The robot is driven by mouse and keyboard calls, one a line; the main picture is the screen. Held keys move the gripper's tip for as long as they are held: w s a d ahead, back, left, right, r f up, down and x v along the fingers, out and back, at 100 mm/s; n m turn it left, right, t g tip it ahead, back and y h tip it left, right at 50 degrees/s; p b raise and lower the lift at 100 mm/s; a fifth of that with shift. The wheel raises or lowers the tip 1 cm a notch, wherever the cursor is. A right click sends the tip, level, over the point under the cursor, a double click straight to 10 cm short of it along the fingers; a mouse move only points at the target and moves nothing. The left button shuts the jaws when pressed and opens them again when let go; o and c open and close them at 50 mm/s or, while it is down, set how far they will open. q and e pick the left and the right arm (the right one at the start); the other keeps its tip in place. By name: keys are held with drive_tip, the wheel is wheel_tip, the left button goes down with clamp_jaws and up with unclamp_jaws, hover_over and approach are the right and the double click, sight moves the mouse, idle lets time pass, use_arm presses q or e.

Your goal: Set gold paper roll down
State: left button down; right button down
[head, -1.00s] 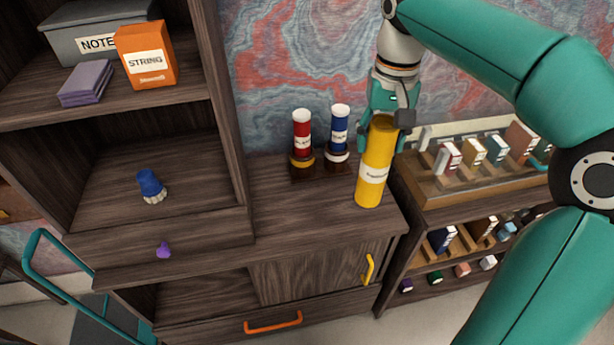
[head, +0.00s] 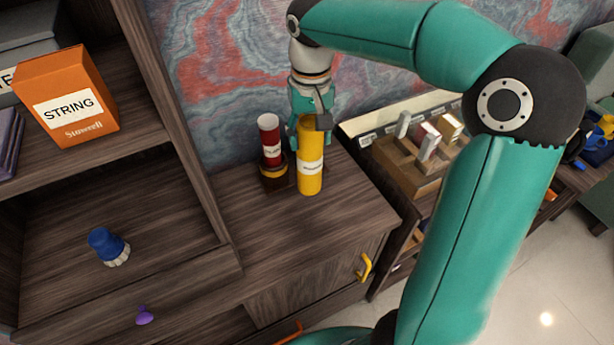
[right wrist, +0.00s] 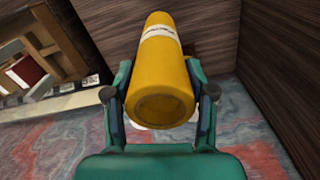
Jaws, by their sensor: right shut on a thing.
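The gold paper roll (head: 310,172) is a yellow cylinder with a white label band. It stands upright above or on the dark wooden cabinet top (head: 285,225), in front of the wall. My right gripper (head: 311,135) points down and is shut on its upper part. In the right wrist view, the gold roll (right wrist: 160,62) lies between both fingers of the gripper (right wrist: 160,92). I cannot tell whether the lower end touches the wood. My left gripper is not in view.
A red roll (head: 270,140) stands in a dark holder (head: 273,175) just left of the gold roll. A shelf unit with an orange STRING box (head: 67,97) rises at left. A wooden rack (head: 410,170) is at right. The cabinet top's front is clear.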

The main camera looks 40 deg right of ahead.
sight(310, 176)
wheel_tip(310, 176, down, 12)
drive_tip(key=shift+f, duration=0.1)
idle(0.4)
drive_tip(key=shift+f, duration=0.15)
drive_tip(key=shift+c, duration=1.9)
unclamp_jaws()
